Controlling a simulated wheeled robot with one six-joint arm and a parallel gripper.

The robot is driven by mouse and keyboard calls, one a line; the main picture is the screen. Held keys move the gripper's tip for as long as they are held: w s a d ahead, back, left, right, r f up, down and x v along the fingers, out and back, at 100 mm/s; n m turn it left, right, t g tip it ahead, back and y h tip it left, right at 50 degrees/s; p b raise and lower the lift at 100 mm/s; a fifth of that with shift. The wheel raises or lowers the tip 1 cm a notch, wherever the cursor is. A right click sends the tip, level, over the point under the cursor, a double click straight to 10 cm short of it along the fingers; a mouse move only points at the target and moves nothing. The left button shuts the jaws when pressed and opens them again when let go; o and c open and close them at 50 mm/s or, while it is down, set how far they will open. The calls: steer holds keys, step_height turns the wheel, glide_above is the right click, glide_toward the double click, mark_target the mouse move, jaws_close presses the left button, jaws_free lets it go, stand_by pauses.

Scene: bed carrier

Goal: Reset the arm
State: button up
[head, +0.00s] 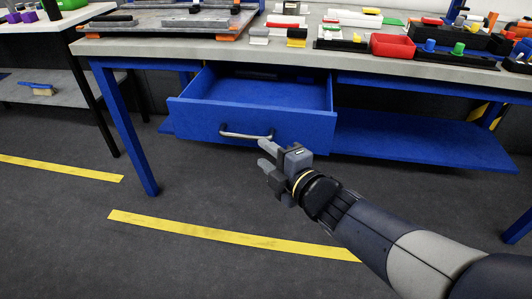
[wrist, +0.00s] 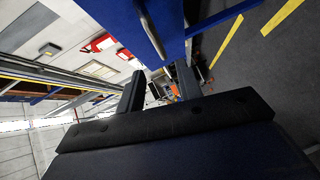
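The blue drawer (head: 290,122) under the workbench is pulled open, and its inside looks empty. Its grey bar handle (head: 247,135) is on the front panel. My gripper (head: 264,153) is just in front of and slightly below the right end of the handle in the head view. Its two grey fingers are apart, with nothing seen between them. In the wrist view my gripper (wrist: 158,82) also shows a gap between the fingers. The blue drawer front (wrist: 175,18) and the handle (wrist: 150,30) are above them there, close by. Exact clearance from the handle cannot be told.
The workbench top (head: 350,55) holds a red bin (head: 392,45), black trays and coloured parts. A blue lower shelf (head: 420,140) runs to the right of the drawer. A bench leg (head: 125,125) stands left. The floor (head: 230,200) in front is clear, with yellow tape lines.

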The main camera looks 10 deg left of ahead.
mark_target(245, 138)
steer(key=b+x, duration=0.3)
steer(key=x, duration=0.8)
steer(key=shift+w, duration=0.15)
